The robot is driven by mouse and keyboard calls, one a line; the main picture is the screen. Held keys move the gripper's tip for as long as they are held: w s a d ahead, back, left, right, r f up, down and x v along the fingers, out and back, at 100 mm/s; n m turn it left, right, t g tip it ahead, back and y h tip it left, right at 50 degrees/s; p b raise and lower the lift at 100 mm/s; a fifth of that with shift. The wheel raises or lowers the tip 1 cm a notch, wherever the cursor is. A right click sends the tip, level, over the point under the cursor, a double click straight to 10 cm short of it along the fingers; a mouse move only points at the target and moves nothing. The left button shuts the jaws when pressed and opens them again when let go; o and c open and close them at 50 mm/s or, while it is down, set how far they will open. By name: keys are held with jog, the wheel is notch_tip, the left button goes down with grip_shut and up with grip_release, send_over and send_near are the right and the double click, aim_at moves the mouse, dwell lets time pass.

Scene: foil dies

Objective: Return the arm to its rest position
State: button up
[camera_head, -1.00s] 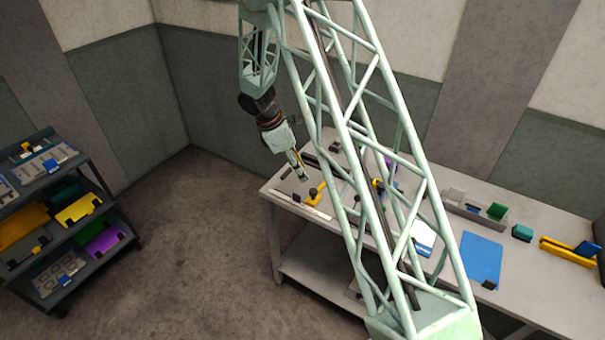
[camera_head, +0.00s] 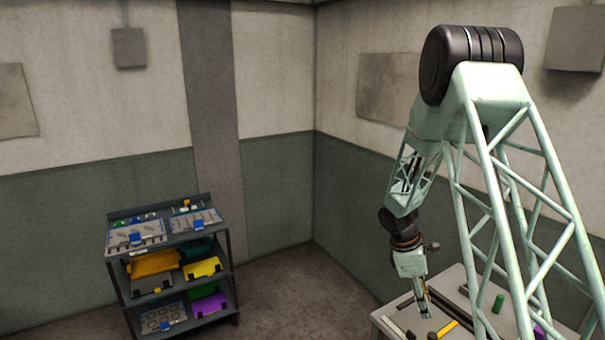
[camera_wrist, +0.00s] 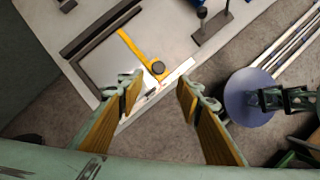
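My gripper (camera_head: 424,311) is at the end of my pale green lattice arm, hanging down over the left end of the grey workbench (camera_head: 388,321). In the wrist view my gripper (camera_wrist: 158,90) shows its two tan-padded fingers spread wide apart. Nothing is between them. Below and beyond the fingertips lie the bench edge and a yellow tool (camera_wrist: 134,46) with a dark round knob. The fingers are apart from these things.
A dark shelf rack (camera_head: 228,262) with trays and yellow, blue and purple bins stands at the left. A green cylinder (camera_head: 498,303) stands on the bench. A dark bar (camera_wrist: 97,30) lies near the yellow tool. Floor between rack and bench is clear.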

jog(key=s+a+r+m+t+y+b, duration=0.1)
jog(key=s+a+r+m+b, duration=0.3)
jog(key=s+r, duration=0.6)
jog(key=s+a+r+m+t+b, duration=0.1)
jog(key=s+a+r+m+b, duration=0.3)
jog(key=s+r, duration=0.55)
jog(key=s+a+r+m+t+y+b, duration=0.1)
jog(key=s+a+r+m+b, duration=0.1)
jog(key=s, duration=1.1)
jog(key=s+a+r+m+t+y+b, duration=0.1)
jog(key=s+a+m+b, duration=0.3)
jog(key=s, duration=0.9)
jog(key=shift+s+a+r+t+y+b, duration=0.5)
jog(key=shift+a+b, duration=0.95)
jog(key=shift+a, duration=1.15)
jog(key=shift+w+f, duration=0.1)
jog(key=shift+d, duration=0.1)
